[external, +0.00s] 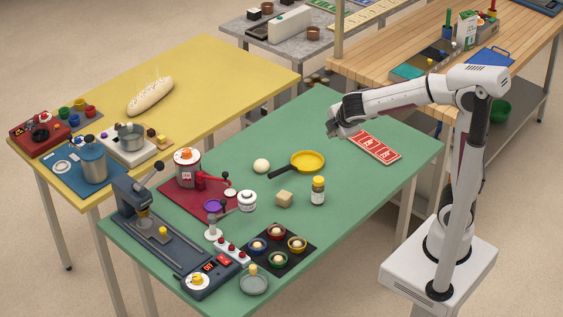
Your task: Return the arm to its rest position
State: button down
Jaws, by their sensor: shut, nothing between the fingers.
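My gripper (333,127) is shut and empty. It hangs at the end of my stretched-out arm, above the far right part of the green table (340,230). In the picture it is left of a red tray with white markings (375,147) and above a yellow pan (308,162). It appears clear of both. My arm reaches left from its upright column and white base at the right. The fingertips are small in this view.
On the green table stand a yellow-capped jar (318,191), a beige block (284,198), a white ball (261,166) and a dark board with coloured cups (276,247). A dark machine (165,235) fills the left side. A yellow table (200,80) and a wooden bench (390,45) stand behind.

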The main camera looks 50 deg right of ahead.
jog(key=s+d+m+y, duration=0.2)
jog(key=s+m, duration=0.5)
jog(key=s, duration=0.4)
jog(key=s+d+f+m+g+y, duration=0.1)
jog(key=s+d+m+y, duration=0.1)
jog(key=s+m, duration=0.5)
jog(key=s, duration=0.5)
jog(key=shift+d+f, duration=0.2)
jog(key=shift+f, duration=0.05)
jog(key=shift+a, duration=0.15)
dwell(2.3)
